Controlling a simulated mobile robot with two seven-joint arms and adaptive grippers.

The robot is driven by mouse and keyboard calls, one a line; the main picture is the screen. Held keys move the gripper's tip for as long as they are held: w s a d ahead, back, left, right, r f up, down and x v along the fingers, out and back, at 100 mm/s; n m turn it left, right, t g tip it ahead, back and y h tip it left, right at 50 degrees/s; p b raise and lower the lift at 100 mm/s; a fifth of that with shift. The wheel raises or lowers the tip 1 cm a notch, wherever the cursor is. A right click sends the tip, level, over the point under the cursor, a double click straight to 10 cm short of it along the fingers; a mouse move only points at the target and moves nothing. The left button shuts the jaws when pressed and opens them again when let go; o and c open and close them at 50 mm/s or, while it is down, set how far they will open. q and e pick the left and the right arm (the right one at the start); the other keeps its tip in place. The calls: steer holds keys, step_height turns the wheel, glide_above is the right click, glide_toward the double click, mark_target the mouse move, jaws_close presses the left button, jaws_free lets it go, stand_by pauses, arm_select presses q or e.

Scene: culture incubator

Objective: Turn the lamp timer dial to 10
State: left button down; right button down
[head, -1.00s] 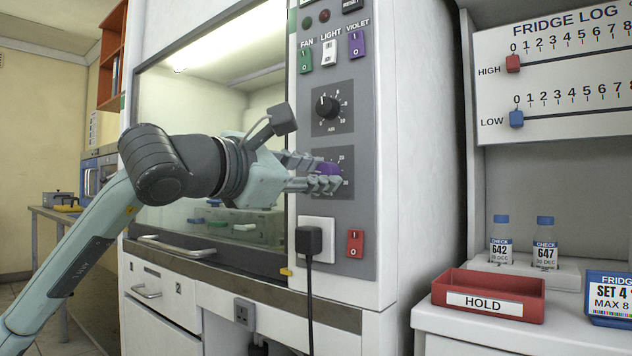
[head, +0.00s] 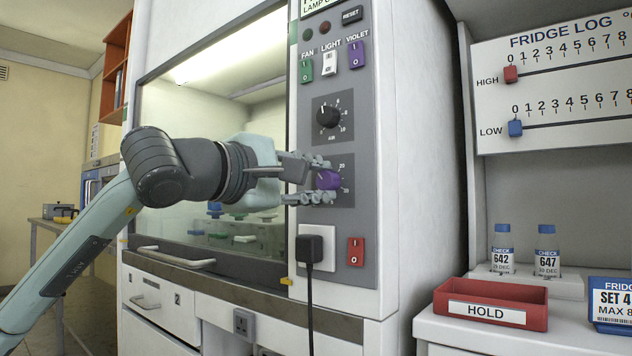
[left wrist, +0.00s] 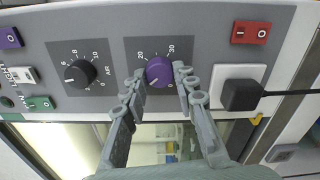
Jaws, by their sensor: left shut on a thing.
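In the left wrist view the purple dial (left wrist: 159,72) sits between the fingertips (left wrist: 159,82). Its white pointer line slants to the lower left. The scale marks 20, 30 and 0 show around it; the left finger covers the part of the scale near the pointer, so its exact reading is unclear. My right gripper is not in view.
The black air dial (head: 328,115) is just above the purple one. Below are a black plug (head: 310,247) with a hanging cable and a red switch (head: 355,251). Green, white and violet (head: 356,54) switches are higher up. A red HOLD tray (head: 490,303) stands right.

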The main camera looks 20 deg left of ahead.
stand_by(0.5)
arm_select(q)
steer(key=c, duration=1.2)
jaws_free()
steer(key=v, duration=1.2)
